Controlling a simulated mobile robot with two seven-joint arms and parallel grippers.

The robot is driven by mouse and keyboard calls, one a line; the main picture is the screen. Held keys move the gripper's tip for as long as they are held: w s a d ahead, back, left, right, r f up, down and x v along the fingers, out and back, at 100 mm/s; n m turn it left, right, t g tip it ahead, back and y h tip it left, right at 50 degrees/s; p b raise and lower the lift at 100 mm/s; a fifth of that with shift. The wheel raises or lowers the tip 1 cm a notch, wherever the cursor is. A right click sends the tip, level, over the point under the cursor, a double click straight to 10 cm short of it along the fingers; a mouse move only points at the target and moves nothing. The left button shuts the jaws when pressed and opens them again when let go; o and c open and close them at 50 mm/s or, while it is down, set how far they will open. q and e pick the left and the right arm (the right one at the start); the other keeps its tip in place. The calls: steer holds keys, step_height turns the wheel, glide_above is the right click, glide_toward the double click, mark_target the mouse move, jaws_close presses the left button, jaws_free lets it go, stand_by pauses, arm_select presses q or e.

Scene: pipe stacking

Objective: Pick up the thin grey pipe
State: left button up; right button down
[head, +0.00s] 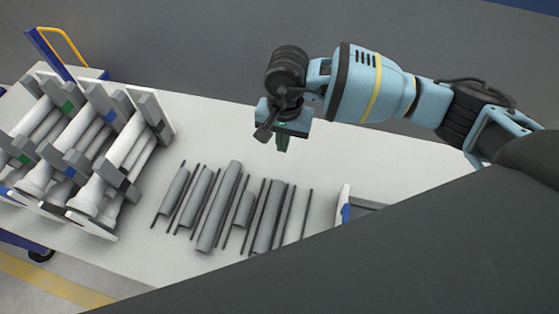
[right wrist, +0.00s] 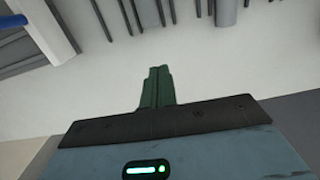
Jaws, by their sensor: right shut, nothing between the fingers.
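Several thin dark grey pipes lie in a row on the white table (head: 330,160), between thicker grey pipes (head: 219,207). The rightmost thin pipe (head: 306,214) lies a little apart from the others; I cannot tell which thin one is meant. Thin pipes (right wrist: 133,17) also show along the top of the right wrist view. My right gripper (head: 282,146) hangs above the table, beyond the row's far end and clear of it. Its green fingers (right wrist: 157,84) are together and empty. My left gripper is not in view.
Racks with thick white pipes (head: 75,150) fill the table's left part. A blue cart frame with a yellow handle (head: 62,45) stands behind them. A white frame with a blue part (head: 346,211) stands right of the row. The table around my right gripper is clear.

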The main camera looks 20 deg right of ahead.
mark_target(281, 174)
steer(key=shift+h, duration=0.3)
steer(key=f, duration=0.6)
steer(key=d+f, duration=0.1)
steer(key=f, duration=0.2)
steer(key=shift+w+f, duration=0.25)
steer(key=shift+w, duration=0.05)
steer(key=shift+s+a+r+p, duration=0.15)
steer(key=shift+s+a+p, duration=0.3)
steer(key=shift+s+a, duration=0.75)
steer(key=shift+s, duration=0.4)
steer(key=shift+f, duration=0.2)
